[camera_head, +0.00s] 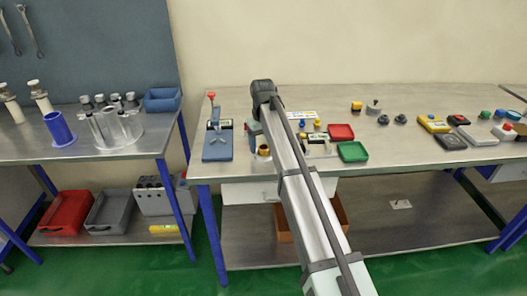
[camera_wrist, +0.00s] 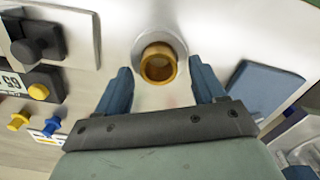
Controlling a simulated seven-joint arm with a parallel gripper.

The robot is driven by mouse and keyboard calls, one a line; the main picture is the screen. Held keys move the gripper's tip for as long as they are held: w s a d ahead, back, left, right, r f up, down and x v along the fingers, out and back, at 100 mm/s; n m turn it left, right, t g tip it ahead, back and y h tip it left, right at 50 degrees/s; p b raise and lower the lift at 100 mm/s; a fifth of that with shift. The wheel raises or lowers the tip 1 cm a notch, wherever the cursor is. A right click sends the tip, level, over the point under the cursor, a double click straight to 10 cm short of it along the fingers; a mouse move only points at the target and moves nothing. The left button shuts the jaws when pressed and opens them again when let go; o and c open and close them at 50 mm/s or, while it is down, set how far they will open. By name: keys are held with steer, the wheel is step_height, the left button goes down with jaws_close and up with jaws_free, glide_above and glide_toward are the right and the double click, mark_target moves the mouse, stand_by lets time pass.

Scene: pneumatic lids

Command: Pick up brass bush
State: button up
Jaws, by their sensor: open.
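The brass bush (camera_wrist: 158,64) is a hollow gold ring seen from above in the wrist view. It stands on a round pale spot on the metal surface, between and slightly beyond the tips of my gripper. My gripper (camera_wrist: 161,88) is open, with one blue finger on each side of the bush and a visible gap to each. In the head view the bush (camera_head: 264,151) is small, just left of my arm on the middle bench. My arm hides part of that area and most of the gripper there.
A blue press-like fixture (camera_head: 217,140) with a red knob stands left of the bush. A red tray (camera_head: 341,132) and a green tray (camera_head: 353,152) lie right of my arm. In the wrist view, a control panel with a yellow button (camera_wrist: 38,91) is at left and a blue plate (camera_wrist: 258,88) at right.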

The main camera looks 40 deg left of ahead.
steer(key=shift+f, duration=0.25)
steer(key=shift+c, duration=0.5)
steer(key=c, duration=1.1)
steer(key=shift+c, duration=0.2)
steer(key=shift+r, duration=0.15)
